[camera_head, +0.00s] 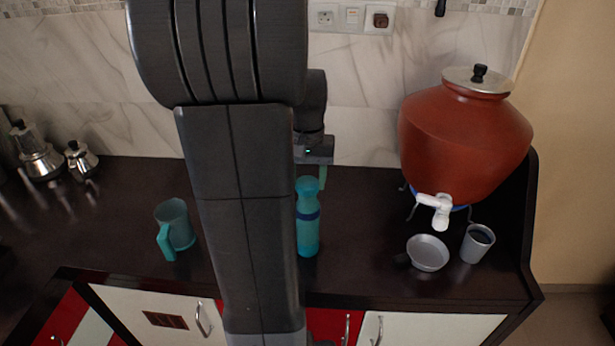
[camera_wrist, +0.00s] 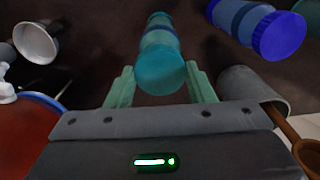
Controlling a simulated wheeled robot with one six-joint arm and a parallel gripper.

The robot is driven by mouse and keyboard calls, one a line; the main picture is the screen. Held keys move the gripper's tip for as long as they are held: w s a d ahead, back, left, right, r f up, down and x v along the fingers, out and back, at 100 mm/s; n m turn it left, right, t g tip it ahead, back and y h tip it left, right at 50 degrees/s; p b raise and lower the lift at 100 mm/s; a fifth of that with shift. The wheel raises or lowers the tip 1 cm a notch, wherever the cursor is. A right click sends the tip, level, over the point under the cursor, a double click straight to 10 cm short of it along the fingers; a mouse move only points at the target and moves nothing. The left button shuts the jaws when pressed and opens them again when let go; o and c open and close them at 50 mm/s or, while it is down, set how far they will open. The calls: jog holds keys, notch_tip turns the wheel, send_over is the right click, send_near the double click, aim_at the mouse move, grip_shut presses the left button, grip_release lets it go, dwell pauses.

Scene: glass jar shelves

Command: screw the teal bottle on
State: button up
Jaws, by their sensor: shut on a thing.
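The teal bottle (camera_head: 307,236) stands upright on the dark counter with a dark blue band around it, just right of my arm in the head view. In the wrist view the teal bottle (camera_wrist: 160,40) is seen from above, with its round teal top (camera_wrist: 159,72) nearest the camera. My gripper (camera_wrist: 159,78) is shut on this top, one pale green finger on each side. In the head view my gripper (camera_head: 312,180) is above the bottle and partly hidden by my arm. I cannot tell how tightly the top sits.
Blue-capped bottles (camera_wrist: 277,35) and a grey cup (camera_wrist: 245,85) with a wooden utensil (camera_wrist: 298,135) are close by in the wrist view. A teal mug (camera_head: 178,225) stands left. A clay dispenser (camera_head: 465,140), metal pan (camera_head: 428,252) and cup (camera_head: 477,243) stand right.

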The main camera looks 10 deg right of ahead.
jog(key=shift+f+b, duration=0.65)
jog(key=shift+f, duration=0.4)
dwell(0.6)
jog(key=o, duration=1)
jog(key=shift+c, duration=0.6)
